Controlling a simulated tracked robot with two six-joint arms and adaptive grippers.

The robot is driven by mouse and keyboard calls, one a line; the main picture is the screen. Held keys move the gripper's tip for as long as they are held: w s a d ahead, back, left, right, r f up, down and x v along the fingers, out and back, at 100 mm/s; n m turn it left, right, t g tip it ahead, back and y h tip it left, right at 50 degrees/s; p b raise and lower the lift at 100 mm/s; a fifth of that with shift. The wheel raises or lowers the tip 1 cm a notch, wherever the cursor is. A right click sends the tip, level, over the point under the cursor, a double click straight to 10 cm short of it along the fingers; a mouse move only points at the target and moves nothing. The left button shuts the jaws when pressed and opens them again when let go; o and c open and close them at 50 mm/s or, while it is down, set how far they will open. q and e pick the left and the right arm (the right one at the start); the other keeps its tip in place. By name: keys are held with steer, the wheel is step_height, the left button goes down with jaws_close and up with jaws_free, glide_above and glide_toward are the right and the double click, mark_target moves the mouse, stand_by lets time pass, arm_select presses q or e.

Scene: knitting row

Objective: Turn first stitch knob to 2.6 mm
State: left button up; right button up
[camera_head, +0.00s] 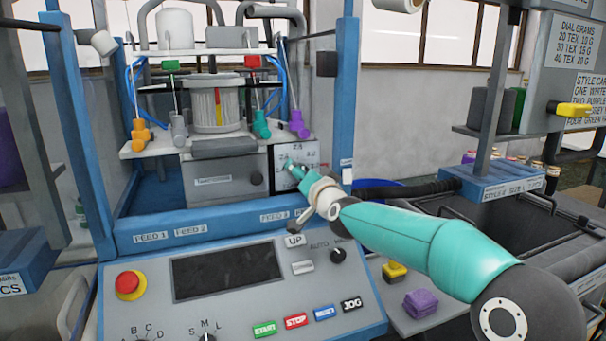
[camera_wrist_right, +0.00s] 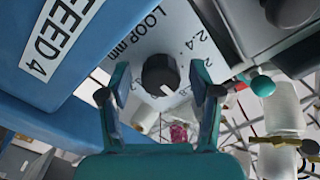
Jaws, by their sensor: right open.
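The stitch knob (camera_wrist_right: 160,75) is a round black knob on a pale dial plate (camera_wrist_right: 150,38) marked "LOOP mm", with 2.4 readable and other numbers partly hidden. A small pale mark shows on the knob's lower edge; I cannot tell the exact value it points to. My right gripper (camera_wrist_right: 160,82) is open, with one finger on each side of the knob and a visible gap to it. In the head view my right gripper (camera_head: 297,172) is in front of the white dial plate (camera_head: 311,153) and hides the knob. My left gripper is not in view.
The blue frame rail (camera_head: 200,226) with feed labels runs below the dial, and a FEED 4 label (camera_wrist_right: 58,40) is close on the left in the wrist view. The control panel (camera_head: 230,300) lies in front. A grey box (camera_head: 225,180) stands left of the dial.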

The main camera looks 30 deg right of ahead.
steer(key=c, duration=1.1)
steer(key=shift+c, duration=0.2)
steer(key=shift+n, duration=0.5)
steer(key=n+p, duration=0.1)
steer(key=n, duration=0.2)
steer(key=shift+p, duration=0.4)
steer(key=shift+n+p, duration=0.45)
steer(key=shift+n, duration=1.35)
steer(key=o, duration=1.1)
steer(key=shift+o, duration=0.2)
